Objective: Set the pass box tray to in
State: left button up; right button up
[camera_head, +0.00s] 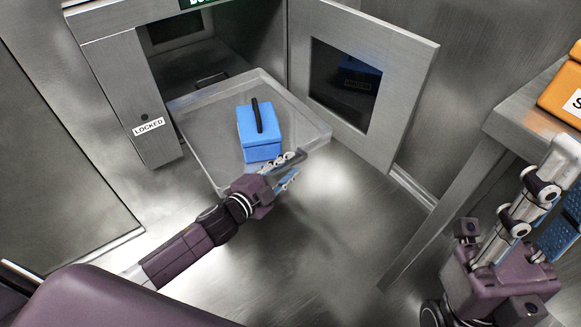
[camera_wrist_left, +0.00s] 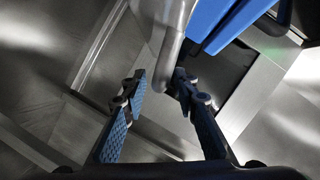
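The pass box tray (camera_head: 205,158) is a clear, shallow tray sticking out of the open pass box (camera_head: 125,85) over the floor. A blue box with a black handle (camera_head: 259,132) stands in it. My left gripper (camera_head: 292,170) is at the tray's near right rim. In the left wrist view its fingers (camera_wrist_left: 158,78) are apart, with the grey tray rim (camera_wrist_left: 176,40) close to the right fingertip; contact is unclear. The blue box (camera_wrist_left: 222,22) shows at the top there. My right gripper (camera_head: 555,200) is at the right edge, partly cut off; its finger gap is unclear.
The pass box door (camera_head: 415,75) stands open on the right, with a dark window. A label reading LOCKED (camera_head: 148,126) is on the left frame. A metal bench (camera_head: 510,115) with an orange case (camera_head: 566,95) is at the right. The floor in front is clear.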

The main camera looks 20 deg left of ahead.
pick_arm(q)
jog(key=shift+w+d, duration=0.15)
jog(key=shift+w, duration=0.3)
grip_shut()
